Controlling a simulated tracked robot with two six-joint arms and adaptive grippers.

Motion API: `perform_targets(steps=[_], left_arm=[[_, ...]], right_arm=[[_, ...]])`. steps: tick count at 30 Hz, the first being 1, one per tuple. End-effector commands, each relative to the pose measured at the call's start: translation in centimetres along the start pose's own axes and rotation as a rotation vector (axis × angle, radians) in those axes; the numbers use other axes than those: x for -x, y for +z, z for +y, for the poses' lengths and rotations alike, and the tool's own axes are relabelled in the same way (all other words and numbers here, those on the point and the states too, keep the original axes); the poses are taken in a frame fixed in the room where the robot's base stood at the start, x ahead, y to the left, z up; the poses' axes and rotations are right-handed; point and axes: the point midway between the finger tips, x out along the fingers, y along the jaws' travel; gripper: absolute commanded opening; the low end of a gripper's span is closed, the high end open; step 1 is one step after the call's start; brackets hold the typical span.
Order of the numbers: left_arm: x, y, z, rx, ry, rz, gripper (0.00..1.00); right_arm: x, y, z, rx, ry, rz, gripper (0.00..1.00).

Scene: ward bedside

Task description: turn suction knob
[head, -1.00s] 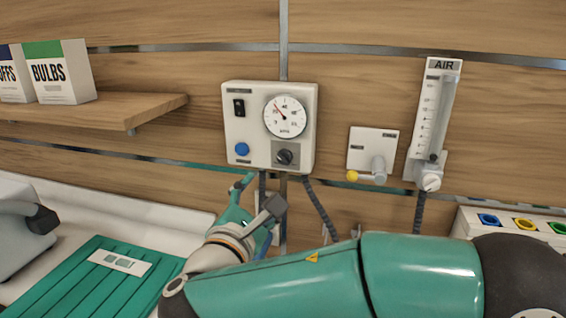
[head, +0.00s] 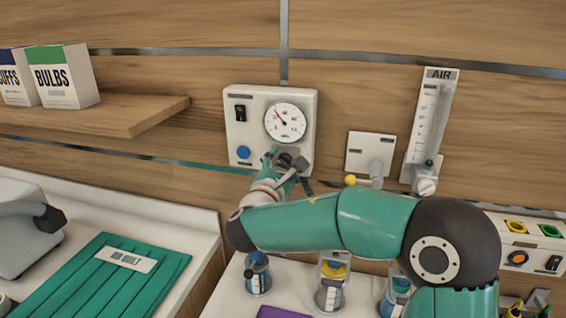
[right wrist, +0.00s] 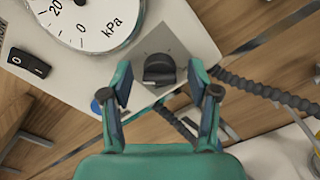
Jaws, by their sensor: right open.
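The suction unit (head: 243,117) is a white box on the wood wall with a round gauge (head: 286,123), a black switch, a blue button and a dark knob (right wrist: 159,70) on a grey plate. My right gripper (head: 285,158) is in front of the unit's lower right and partly hides the knob in the head view. In the right wrist view my right gripper (right wrist: 163,85) is open. The knob shows between its two fingertips, and I cannot tell whether they touch it. The gauge needle points to the upper left. My left gripper is not in view.
An AIR flowmeter (head: 430,130) and a small white outlet plate (head: 361,153) with a yellow button are to the right. Below stand several jars (head: 331,285). A shelf (head: 130,115) with boxes is at left, above a green folded cloth (head: 95,285).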

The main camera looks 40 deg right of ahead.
Motion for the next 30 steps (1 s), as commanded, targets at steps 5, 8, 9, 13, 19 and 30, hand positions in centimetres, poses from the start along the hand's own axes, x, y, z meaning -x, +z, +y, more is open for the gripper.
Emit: perform_targets(steps=[5, 8, 9, 13, 19, 30], left_arm=[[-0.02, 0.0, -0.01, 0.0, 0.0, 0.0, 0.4], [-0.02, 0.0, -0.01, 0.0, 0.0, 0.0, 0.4], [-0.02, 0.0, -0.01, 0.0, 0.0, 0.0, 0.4], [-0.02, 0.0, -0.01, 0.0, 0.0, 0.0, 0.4], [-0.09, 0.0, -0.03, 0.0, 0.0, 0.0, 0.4], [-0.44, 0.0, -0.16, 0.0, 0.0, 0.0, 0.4]], right_arm=[[-0.02, -0.02, -0.03, 0.0, 0.0, 0.0, 0.61], [-0.01, -0.01, -0.03, 0.0, 0.0, 0.0, 0.49], [-0.01, -0.01, -0.03, 0.0, 0.0, 0.0, 0.42], [0.0, 0.0, -0.04, 0.0, -0.001, 0.0, 0.21], [-0.01, -0.01, -0.09, 0.008, -0.001, 0.0, 0.01], [0.0, 0.0, -0.05, 0.107, -0.001, 0.0, 0.01]])
